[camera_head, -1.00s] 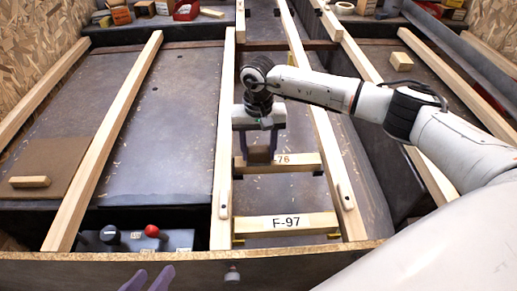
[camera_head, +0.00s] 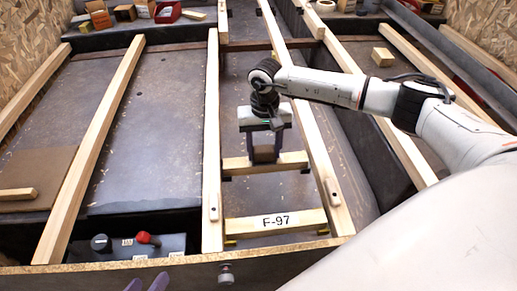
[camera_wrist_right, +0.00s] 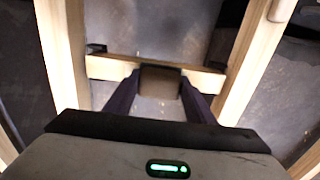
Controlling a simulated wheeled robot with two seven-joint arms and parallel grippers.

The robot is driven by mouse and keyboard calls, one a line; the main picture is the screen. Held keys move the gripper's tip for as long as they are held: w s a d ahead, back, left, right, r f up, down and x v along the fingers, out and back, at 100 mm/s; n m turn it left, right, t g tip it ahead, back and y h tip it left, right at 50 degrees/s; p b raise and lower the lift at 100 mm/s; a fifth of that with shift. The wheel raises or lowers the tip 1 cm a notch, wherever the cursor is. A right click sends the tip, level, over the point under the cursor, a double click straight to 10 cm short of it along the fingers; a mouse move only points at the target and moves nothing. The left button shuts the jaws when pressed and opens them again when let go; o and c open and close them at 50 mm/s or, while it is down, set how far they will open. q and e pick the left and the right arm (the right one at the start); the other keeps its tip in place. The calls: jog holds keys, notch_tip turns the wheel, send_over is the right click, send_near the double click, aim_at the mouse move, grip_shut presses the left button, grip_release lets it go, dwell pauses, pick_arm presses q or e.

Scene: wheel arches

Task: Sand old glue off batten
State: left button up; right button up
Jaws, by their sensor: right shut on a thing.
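My right gripper (camera_head: 265,158) is shut on a dark brown block (camera_head: 265,153), which also shows between its purple fingers in the right wrist view (camera_wrist_right: 160,82). The block is at the middle of a short pale wooden batten (camera_head: 236,166) that crosses between two long rails. The batten also shows in the right wrist view (camera_wrist_right: 108,67). I cannot tell whether the block touches it. The block and fingers hide the batten's middle. A nearer batten (camera_head: 245,226) carries the label F-97. My left gripper (camera_head: 147,284) shows only two purple fingertips, apart, at the bottom edge.
Long wooden rails (camera_head: 212,130) run on both sides of the battens. A control box (camera_head: 120,244) with a black knob and red knob is at the lower left. A wood block (camera_head: 16,194) lies on a brown board at left. Another block (camera_head: 382,57) is at right.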

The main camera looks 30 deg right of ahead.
pick_arm(q)
jog(key=shift+r, duration=0.25)
pick_arm(e)
jog(key=shift+s+d+f, duration=0.1)
jog(key=shift+s+d, duration=0.2)
jog(key=shift+d, duration=0.35)
jog(key=shift+s+d, duration=0.3)
jog(key=shift+d, duration=0.3)
jog(key=shift+s+d+p, duration=0.25)
jog(key=shift+s+d, duration=0.15)
jog(key=shift+d, duration=0.4)
jog(key=shift+s+d+p, duration=0.25)
jog(key=shift+s+d, duration=0.15)
jog(key=shift+d, duration=0.4)
pick_arm(q)
jog(key=shift+r, duration=0.5)
pick_arm(e)
jog(key=shift+a, duration=0.1)
